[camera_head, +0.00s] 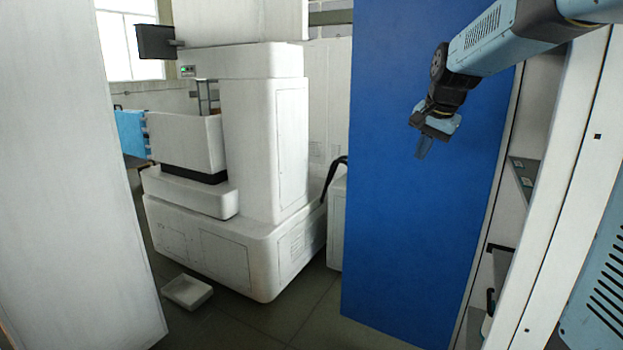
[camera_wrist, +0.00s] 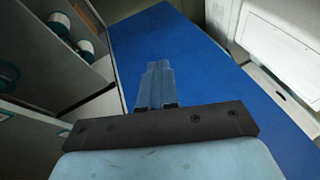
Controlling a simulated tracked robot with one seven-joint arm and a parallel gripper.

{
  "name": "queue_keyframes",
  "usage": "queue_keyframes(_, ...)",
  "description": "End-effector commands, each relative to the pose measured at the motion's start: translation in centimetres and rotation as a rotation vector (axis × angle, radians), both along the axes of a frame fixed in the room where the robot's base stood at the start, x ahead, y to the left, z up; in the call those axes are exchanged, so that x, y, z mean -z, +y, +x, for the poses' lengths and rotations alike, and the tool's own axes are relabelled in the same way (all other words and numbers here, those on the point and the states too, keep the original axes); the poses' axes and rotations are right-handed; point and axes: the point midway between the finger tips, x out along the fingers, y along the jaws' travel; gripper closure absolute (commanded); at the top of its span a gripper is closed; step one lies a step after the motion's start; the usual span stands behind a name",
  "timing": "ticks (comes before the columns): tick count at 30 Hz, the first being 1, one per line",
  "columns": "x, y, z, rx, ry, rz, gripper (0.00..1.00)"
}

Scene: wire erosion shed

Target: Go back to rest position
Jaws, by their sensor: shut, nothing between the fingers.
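My gripper (camera_head: 424,147) is at the upper right of the head view, at the end of my blue and black arm. It hangs in front of a tall blue panel (camera_head: 400,230), with its fingers pointing down. In the wrist view my gripper (camera_wrist: 154,72) is shut, its two fingers together with nothing between them. The blue panel (camera_wrist: 200,80) lies behind the fingers in that view. I cannot tell the exact gap between the gripper and the panel.
Right of the panel an open cabinet shows shelves (camera_head: 528,172); the wrist view shows spools (camera_wrist: 59,24) on its shelves. A white machine (camera_head: 265,150) stands left of the panel. A white tray (camera_head: 187,292) lies on the floor (camera_head: 265,320). A pale panel (camera_head: 70,180) blocks the far left.

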Motion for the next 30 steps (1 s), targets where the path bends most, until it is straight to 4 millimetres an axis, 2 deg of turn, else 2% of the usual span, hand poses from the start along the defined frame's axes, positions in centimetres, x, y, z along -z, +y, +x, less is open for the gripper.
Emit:
queue_keyframes(1,-0.3,0.1,-2.0,-0.03,-0.008,-0.008,1.0)
queue_keyframes(11,0.3,1.4,-13.0,-0.253,-0.047,-0.106,1.0)
queue_keyframes(21,3.5,2.8,-23.6,-0.469,-0.079,-0.256,1.0)
queue_keyframes(25,5.1,3.1,-26.5,-0.531,-0.084,-0.311,1.0)
queue_keyframes(30,6.3,2.8,-28.6,-0.578,-0.084,-0.356,1.0)
